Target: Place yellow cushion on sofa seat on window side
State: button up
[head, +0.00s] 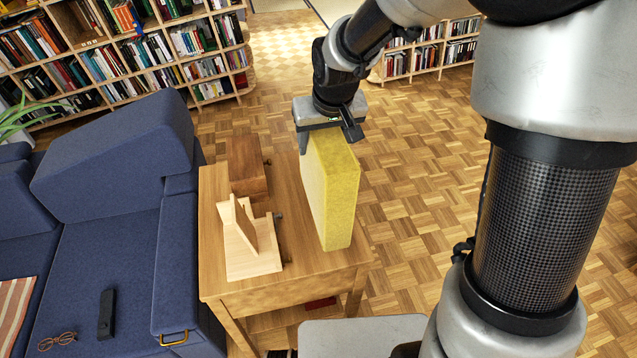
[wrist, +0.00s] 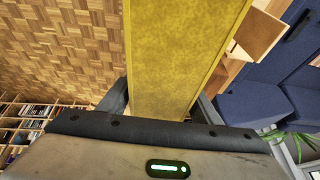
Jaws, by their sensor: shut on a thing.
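The yellow cushion (head: 329,187) stands upright on its edge at the right side of a wooden side table. I cannot tell whether it rests on the table top or is just above it. My gripper (head: 328,128) is shut on its top edge from above. In the wrist view the yellow cushion (wrist: 180,60) runs between the two fingers of my gripper (wrist: 165,100). The blue sofa (head: 110,250) stands left of the table. Its seat shows on the left, with a large tilted blue cushion (head: 115,155) at its far end.
The side table (head: 290,290) carries a pale wooden stand (head: 250,245) and a brown wooden box (head: 247,165), left of the cushion. Glasses (head: 57,341), a black remote (head: 106,315) and a striped cloth (head: 14,310) lie on the sofa. Bookshelves (head: 130,55) line the back. Parquet floor right is clear.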

notch_tip(320, 180, down, 7)
jog(key=shift+b, duration=0.35)
jog(key=o, duration=1.3)
jog(key=shift+f, duration=0.1)
jog(key=o, duration=0.4)
